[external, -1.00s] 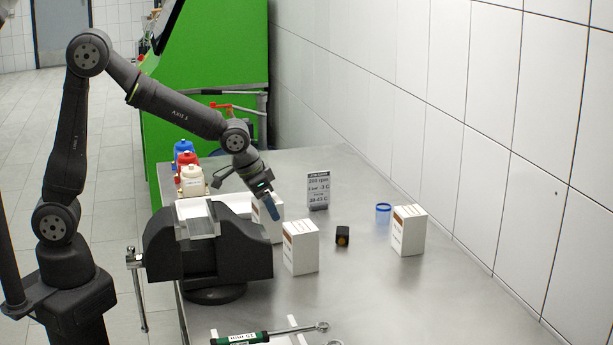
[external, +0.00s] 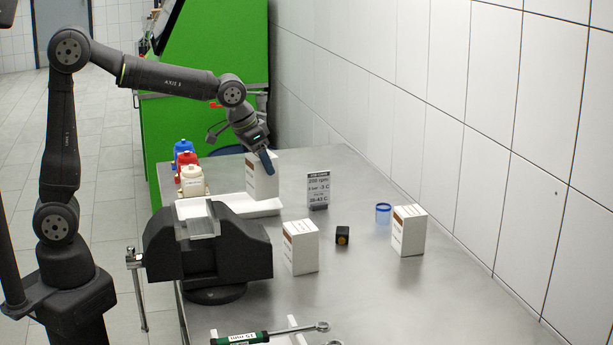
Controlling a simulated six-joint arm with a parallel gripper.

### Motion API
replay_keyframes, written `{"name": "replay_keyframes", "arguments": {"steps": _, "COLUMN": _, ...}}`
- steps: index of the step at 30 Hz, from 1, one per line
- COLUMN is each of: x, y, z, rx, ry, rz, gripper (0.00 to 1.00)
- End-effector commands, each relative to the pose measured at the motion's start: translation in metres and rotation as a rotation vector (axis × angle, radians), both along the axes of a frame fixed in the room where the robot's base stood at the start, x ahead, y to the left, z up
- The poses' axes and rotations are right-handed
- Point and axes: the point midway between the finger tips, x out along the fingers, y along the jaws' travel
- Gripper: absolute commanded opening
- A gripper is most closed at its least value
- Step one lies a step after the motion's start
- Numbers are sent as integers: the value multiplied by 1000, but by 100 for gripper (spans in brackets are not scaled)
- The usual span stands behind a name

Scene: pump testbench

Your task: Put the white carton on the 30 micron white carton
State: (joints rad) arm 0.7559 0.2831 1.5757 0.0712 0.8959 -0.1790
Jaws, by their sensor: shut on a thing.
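My gripper (external: 266,162) is shut on a white carton (external: 262,181) near its top. The carton hangs upright in front of the far part of the bench, beside the white tray. Two other white cartons with brown-orange printed sides stand upright on the bench. One carton (external: 301,248) is right of the vise, and the other carton (external: 409,231) is farther right near the wall. Their print is too small to read, so I cannot tell which one is marked 30 micron.
A black vise (external: 215,255) stands at the left bench edge. A white tray (external: 240,206), a sign (external: 318,190), a small black block (external: 342,235) and a blue-rimmed cup (external: 383,213) stand around. Blue, red and cream bottles (external: 192,181) are behind the vise.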

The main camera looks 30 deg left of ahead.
Motion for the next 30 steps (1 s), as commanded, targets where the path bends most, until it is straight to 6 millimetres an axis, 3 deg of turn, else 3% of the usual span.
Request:
{"name": "replay_keyframes", "arguments": {"steps": 6, "x": 57, "y": 76, "z": 6, "rx": -1, "ry": -1, "rz": 148, "gripper": 32}}
{"name": "replay_keyframes", "arguments": {"steps": 15, "x": 109, "y": 189, "z": 13, "rx": 0, "ry": 0, "rz": 341, "gripper": 32}}
{"name": "replay_keyframes", "arguments": {"steps": 24, "x": 134, "y": 303, "z": 20, "rx": -1, "ry": -2, "rz": 520, "gripper": 32}}
{"name": "replay_keyframes", "arguments": {"steps": 30, "x": 137, "y": 349, "z": 22, "rx": -2, "ry": -1, "rz": 591, "gripper": 32}}
